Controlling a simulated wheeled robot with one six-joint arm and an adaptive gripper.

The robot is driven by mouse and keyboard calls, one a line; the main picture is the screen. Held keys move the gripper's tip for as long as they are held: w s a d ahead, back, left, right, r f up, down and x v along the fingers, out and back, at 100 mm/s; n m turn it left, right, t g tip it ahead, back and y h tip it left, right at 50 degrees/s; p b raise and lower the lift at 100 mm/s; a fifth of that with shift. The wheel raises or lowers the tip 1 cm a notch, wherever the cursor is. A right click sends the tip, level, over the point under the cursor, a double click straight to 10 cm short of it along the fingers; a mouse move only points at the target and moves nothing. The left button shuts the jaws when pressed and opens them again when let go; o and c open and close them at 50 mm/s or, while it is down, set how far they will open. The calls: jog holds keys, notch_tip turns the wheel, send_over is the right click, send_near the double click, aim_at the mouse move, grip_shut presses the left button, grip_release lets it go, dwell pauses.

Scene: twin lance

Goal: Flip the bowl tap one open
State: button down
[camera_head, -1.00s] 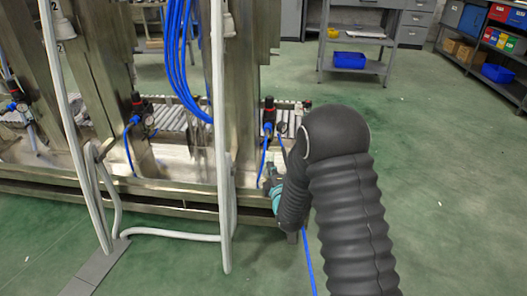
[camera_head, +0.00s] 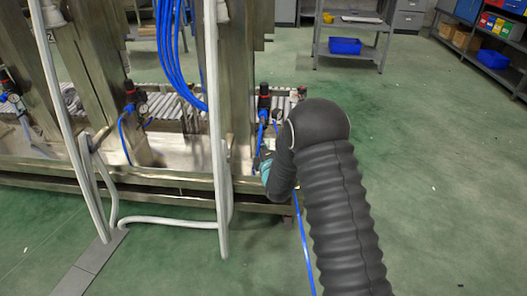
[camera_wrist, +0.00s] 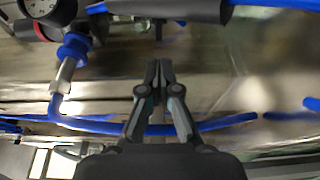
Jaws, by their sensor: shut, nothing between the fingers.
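A regulator unit with a red-ringed dark top and blue fittings (camera_head: 264,103) stands on the steel frame, just above my gripper in the head view. In the wrist view a round gauge (camera_wrist: 45,8), a blue fitting (camera_wrist: 74,48) with a metal stem and a dark cylinder (camera_wrist: 170,8) run along the top and left. I cannot tell a separate bowl tap or its position. My gripper (camera_wrist: 158,66) is shut and empty, its fingertips below the dark cylinder with no contact visible. In the head view my arm partly hides the gripper (camera_head: 265,162).
Blue tubing (camera_wrist: 200,127) crosses behind my fingers. Two more regulators (camera_head: 135,97) (camera_head: 8,90) stand left along the frame. A pale upright pipe (camera_head: 217,150) stands left of my gripper. Open green floor (camera_head: 430,190) lies right; a shelf with a blue bin (camera_head: 345,46) is behind.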

jog(key=shift+x, duration=1.7)
